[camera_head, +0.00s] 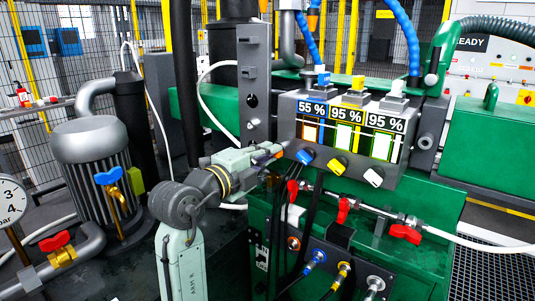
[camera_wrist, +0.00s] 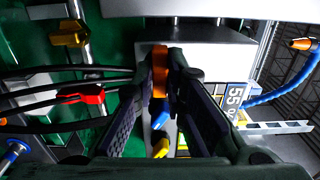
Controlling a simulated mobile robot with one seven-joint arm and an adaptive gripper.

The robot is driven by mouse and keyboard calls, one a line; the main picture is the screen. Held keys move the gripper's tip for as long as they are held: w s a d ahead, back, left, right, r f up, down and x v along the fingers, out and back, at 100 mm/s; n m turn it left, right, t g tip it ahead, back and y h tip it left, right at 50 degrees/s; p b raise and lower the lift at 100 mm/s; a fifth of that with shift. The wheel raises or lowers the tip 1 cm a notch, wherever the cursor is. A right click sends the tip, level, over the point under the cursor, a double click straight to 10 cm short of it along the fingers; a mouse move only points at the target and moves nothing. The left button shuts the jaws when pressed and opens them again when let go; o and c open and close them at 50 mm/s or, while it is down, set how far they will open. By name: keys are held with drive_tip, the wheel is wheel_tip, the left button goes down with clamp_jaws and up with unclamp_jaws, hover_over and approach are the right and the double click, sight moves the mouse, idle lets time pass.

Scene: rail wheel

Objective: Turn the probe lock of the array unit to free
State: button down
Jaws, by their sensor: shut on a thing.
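My gripper (camera_head: 274,152) reaches in from the left, at the left end of the box with percentage displays (camera_head: 290,127). In the wrist view my gripper's fingertips (camera_wrist: 164,58) are closed around an orange lever-like piece (camera_wrist: 160,72). A bit of orange also shows at the fingertips in the head view. I see no label naming it as the probe lock, and its base is hidden by the fingers. A blue knob (camera_head: 305,156), a yellow knob (camera_head: 338,164) and a white knob (camera_head: 375,177) sit under the displays, right of my gripper.
Red valve handles (camera_head: 343,210) sit on a pipe below the box. Black cables (camera_head: 277,220) hang under my gripper. A grey post (camera_head: 253,90) stands close behind it. A grey motor (camera_head: 92,165) and a gauge (camera_head: 11,203) are at left.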

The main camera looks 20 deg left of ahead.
drive_tip(key=shift+f+m+b, duration=0.15)
drive_tip(key=shift+m+b, duration=1.65)
drive_tip(key=shift+b, duration=1)
drive_tip(key=shift+m+b, duration=0.3)
drive_tip(key=shift+m, duration=0.1)
drive_tip(key=shift+b, duration=0.35)
drive_tip(key=shift+m+b, duration=2.05)
drive_tip(key=shift+m, duration=0.25)
